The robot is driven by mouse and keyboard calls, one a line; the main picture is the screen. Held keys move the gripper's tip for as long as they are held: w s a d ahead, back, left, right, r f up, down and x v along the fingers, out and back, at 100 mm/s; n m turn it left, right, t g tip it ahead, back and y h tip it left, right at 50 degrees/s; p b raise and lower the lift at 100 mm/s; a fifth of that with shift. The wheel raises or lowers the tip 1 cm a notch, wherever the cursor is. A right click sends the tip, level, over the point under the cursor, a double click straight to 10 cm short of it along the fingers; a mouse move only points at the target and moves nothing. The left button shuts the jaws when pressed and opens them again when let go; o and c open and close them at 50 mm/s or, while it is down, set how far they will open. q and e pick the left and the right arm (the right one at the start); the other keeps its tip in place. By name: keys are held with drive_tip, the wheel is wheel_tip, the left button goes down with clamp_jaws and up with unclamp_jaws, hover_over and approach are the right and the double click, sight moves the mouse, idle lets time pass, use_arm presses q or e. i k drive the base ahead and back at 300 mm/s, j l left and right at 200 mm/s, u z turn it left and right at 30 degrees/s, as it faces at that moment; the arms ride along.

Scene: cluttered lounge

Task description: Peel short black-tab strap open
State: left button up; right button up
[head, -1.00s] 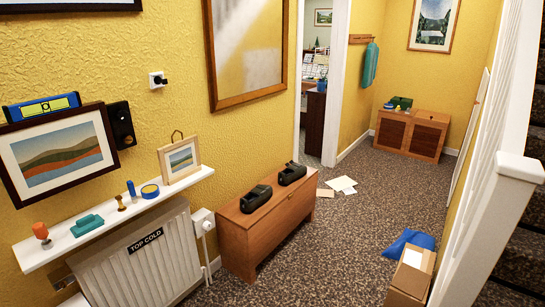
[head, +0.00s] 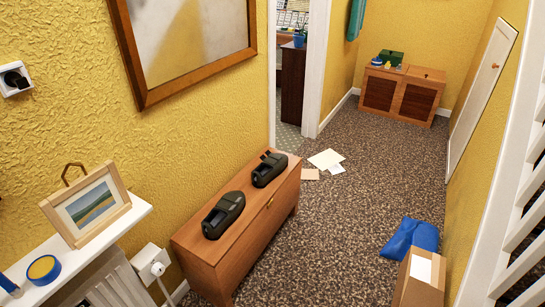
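Two dark, shoe-like items rest side by side along the top of the brown wooden chest (head: 192,248). The nearer black item (head: 224,215) has a dark opening at its lower end. The farther black item (head: 268,170) has a small raised piece at its upper end. I cannot make out a strap or a black tab on either one at this size. Neither of my grippers shows in the head view.
A white shelf (head: 95,250) at left holds a framed picture (head: 92,206) and a blue-and-yellow roll (head: 43,269). Papers (head: 326,158) lie beyond the chest. A blue bag (head: 410,239) and cardboard box (head: 420,278) stand at right. Carpet between is clear.

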sight(269, 154)
drive_tip(key=i+l+z, duration=0.1)
drive_tip(key=i+z, duration=0.2)
drive_tip(key=i, duration=0.5)
drive_tip(key=i+j+z, duration=0.1)
drive_tip(key=i+z, duration=0.25)
drive_tip(key=i, duration=0.4)
drive_tip(key=i+z, duration=0.1)
drive_tip(key=i, duration=1.7)
drive_tip(key=i+l+u, duration=0.15)
drive_tip(key=i+u, duration=0.35)
drive_tip(key=i+l+u, duration=0.55)
drive_tip(key=u, duration=0.35)
drive_tip(key=i+l+u, duration=0.25)
drive_tip(key=u, duration=0.15)
drive_tip(key=i+l+u, duration=0.25)
drive_tip(key=u, duration=0.2)
drive_tip(key=i+l+u, duration=0.1)
drive_tip(key=l+u, duration=0.15)
drive_tip(key=u, duration=0.2)
drive_tip(key=i+l+u, duration=0.1)
drive_tip(key=l+u, duration=0.6)
drive_tip(key=u, duration=0.15)
